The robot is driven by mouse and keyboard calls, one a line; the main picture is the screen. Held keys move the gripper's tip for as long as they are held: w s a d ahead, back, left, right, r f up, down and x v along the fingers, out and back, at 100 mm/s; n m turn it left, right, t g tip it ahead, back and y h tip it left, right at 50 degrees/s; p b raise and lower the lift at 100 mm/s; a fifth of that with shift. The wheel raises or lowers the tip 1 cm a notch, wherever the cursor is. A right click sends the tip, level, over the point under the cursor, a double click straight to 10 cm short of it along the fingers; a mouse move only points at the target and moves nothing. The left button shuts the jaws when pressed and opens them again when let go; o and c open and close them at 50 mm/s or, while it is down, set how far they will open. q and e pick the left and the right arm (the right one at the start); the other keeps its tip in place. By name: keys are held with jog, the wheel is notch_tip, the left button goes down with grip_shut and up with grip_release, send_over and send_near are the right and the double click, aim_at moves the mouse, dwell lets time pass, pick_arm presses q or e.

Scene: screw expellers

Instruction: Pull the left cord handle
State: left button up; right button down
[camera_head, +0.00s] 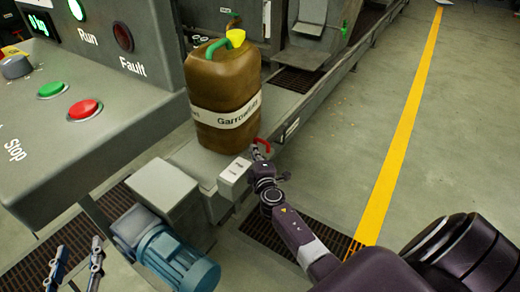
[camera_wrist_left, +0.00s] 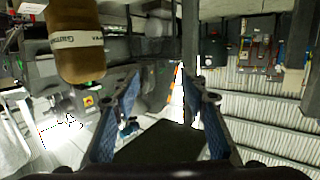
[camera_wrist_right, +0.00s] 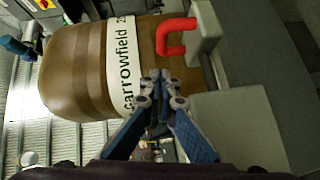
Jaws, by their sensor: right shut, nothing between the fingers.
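A red cord handle (camera_head: 262,145) sticks out from a small grey box (camera_head: 235,178) beside the drum. It also shows as a red loop in the right wrist view (camera_wrist_right: 175,38). No second cord handle can be made out. My right gripper (camera_head: 260,158) is shut and empty, close to the red handle in the head view. In the right wrist view its closed fingertips (camera_wrist_right: 161,88) lie just below the loop, apart from it in the picture. My left gripper (camera_head: 76,264) is open and empty at the lower left, away from the handle. Its spread fingers show in the left wrist view (camera_wrist_left: 170,88).
A brown drum (camera_head: 224,85) with a white label stands behind the box. A grey control panel (camera_head: 90,130) with green and red buttons fills the left. A blue motor (camera_head: 178,262) sits below. Open floor (camera_head: 335,130) with a yellow line (camera_head: 400,140) lies right.

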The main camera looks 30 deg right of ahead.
aim_at(258, 141)
pick_arm(q)
jog(key=shift+w+d+r+t+h+b, duration=0.15)
jog(key=shift+r+t, duration=0.2)
jog(key=shift+r, duration=0.35)
jog(key=shift+w+d+r+t+h+b, duration=0.1)
jog(key=shift+r+t, duration=0.3)
jog(key=shift+r, duration=0.35)
jog(key=shift+w+d+r+t+h+b, duration=0.15)
jog(key=shift+r+t, duration=0.2)
jog(key=shift+r, duration=0.35)
pick_arm(e)
jog(key=shift+w+d+f, duration=0.2)
jog(key=shift+w+d, duration=0.05)
jog(key=shift+d, duration=0.6)
jog(key=shift+w+d+f, duration=0.15)
jog(key=shift+w+d, duration=0.1)
jog(key=shift+d, duration=0.55)
pick_arm(q)
jog(key=shift+s, duration=0.1)
pick_arm(e)
jog(key=shift+d, duration=0.1)
